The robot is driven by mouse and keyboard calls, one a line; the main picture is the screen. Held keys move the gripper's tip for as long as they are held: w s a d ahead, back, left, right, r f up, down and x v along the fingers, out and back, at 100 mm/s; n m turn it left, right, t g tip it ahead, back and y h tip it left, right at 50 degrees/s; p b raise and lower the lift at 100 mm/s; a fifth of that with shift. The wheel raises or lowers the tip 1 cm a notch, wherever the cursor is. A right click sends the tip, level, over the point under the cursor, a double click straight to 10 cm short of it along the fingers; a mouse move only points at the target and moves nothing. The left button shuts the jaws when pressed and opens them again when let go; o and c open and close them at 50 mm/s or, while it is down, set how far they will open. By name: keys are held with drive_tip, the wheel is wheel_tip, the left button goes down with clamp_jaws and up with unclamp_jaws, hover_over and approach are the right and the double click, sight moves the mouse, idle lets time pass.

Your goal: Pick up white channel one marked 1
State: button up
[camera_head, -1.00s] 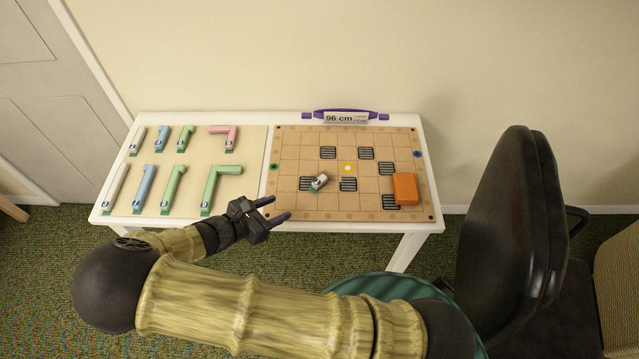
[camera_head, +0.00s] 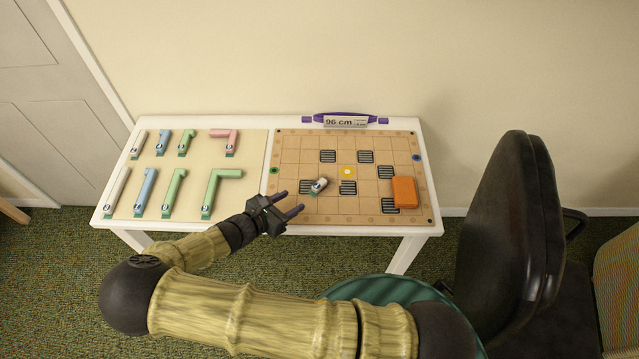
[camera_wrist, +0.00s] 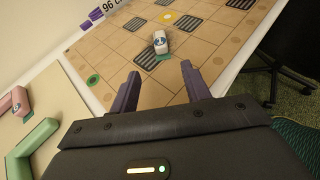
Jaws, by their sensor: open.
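Three white channels show in the head view. A short one (camera_head: 319,185) lies at a slant on the gridded board, near a dark slotted square. In the wrist view this short white channel (camera_wrist: 161,42) has a round blue mark and a green end; its number is too small to read. The other two, a shorter one (camera_head: 138,143) and a longer one (camera_head: 117,188), lie at the left of the cream panel. My gripper (camera_head: 290,201) is open and empty over the board's front left edge, pointing toward the short channel and apart from it. It also shows in the wrist view (camera_wrist: 160,72).
The board (camera_head: 290,150) carries several slotted squares and an orange block (camera_head: 404,191) at right. Blue, green and pink channels (camera_head: 224,141) lie on the cream panel (camera_head: 255,165). A purple-ended 96 cm sign (camera_head: 345,121) stands behind. A dark chair (camera_head: 510,230) is at right.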

sight(315, 188)
drive_tip(key=x, duration=0.4)
drive_tip(key=shift+w+d+f+p, duration=0.1)
drive_tip(key=shift+w+d+p, duration=0.1)
drive_tip(key=shift+p, duration=0.1)
drive_tip(key=shift+w+d, duration=0.1)
drive_tip(key=shift+w+d, duration=0.2)
drive_tip(key=shift+d, duration=0.05)
drive_tip(key=x, duration=0.1)
drive_tip(key=p+x, duration=0.1)
drive_tip(key=x, duration=0.1)
drive_tip(key=shift+w+d, duration=0.2)
drive_tip(key=shift+d, duration=0.15)
drive_tip(key=shift+w+d+f, duration=0.1)
drive_tip(key=shift+w+d, duration=0.1)
drive_tip(key=shift+w, duration=0.1)
drive_tip(key=shift+c, duration=0.5)
clamp_jaws()
